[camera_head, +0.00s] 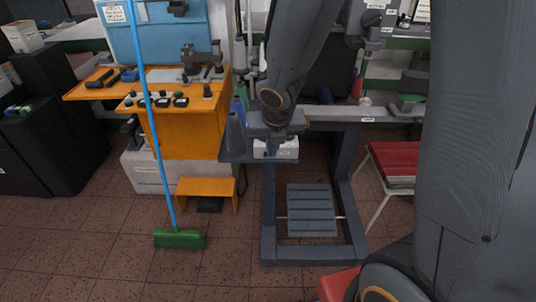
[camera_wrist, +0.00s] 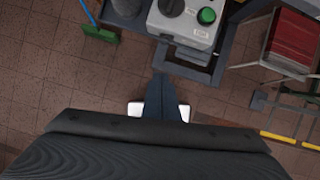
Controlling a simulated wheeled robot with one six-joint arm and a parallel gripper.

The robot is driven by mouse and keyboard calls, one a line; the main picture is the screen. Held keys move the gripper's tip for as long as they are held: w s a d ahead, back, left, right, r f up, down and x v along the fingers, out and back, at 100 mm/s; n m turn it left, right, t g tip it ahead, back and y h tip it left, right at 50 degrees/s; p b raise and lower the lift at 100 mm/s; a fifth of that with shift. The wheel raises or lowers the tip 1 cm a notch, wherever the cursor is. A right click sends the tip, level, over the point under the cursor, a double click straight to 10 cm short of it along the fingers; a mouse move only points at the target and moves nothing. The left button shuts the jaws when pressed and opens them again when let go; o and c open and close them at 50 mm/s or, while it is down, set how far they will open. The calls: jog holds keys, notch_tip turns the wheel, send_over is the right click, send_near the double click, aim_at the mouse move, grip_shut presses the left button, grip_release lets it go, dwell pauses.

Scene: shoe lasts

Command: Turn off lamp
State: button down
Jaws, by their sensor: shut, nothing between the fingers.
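My gripper (camera_wrist: 161,80) is shut and empty; its dark fingers meet and point toward a grey-white control box (camera_wrist: 188,26). The box carries a green round button (camera_wrist: 207,16) and a black knob (camera_wrist: 171,6), which is cut by the top edge of the wrist view. The fingertips show just below the box in that view; I cannot tell whether they touch it. In the head view my gripper (camera_head: 272,148) is in front of the box (camera_head: 290,151) and hides part of it. No lamp can be clearly made out.
An orange machine (camera_head: 190,125) with several buttons stands to the left. A blue broom (camera_head: 151,125) with a green head leans before it. A dark metal frame (camera_head: 312,252) stands on the tiled floor below the box. A red-topped stool (camera_head: 395,165) is to the right.

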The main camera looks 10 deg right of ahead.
jog(key=w+f+b, duration=0.5)
jog(key=w+f, duration=0.2)
jog(key=f, duration=0.2)
jog(key=shift+w+d+f, duration=0.15)
jog(key=shift+w+d, duration=0.2)
dwell(0.3)
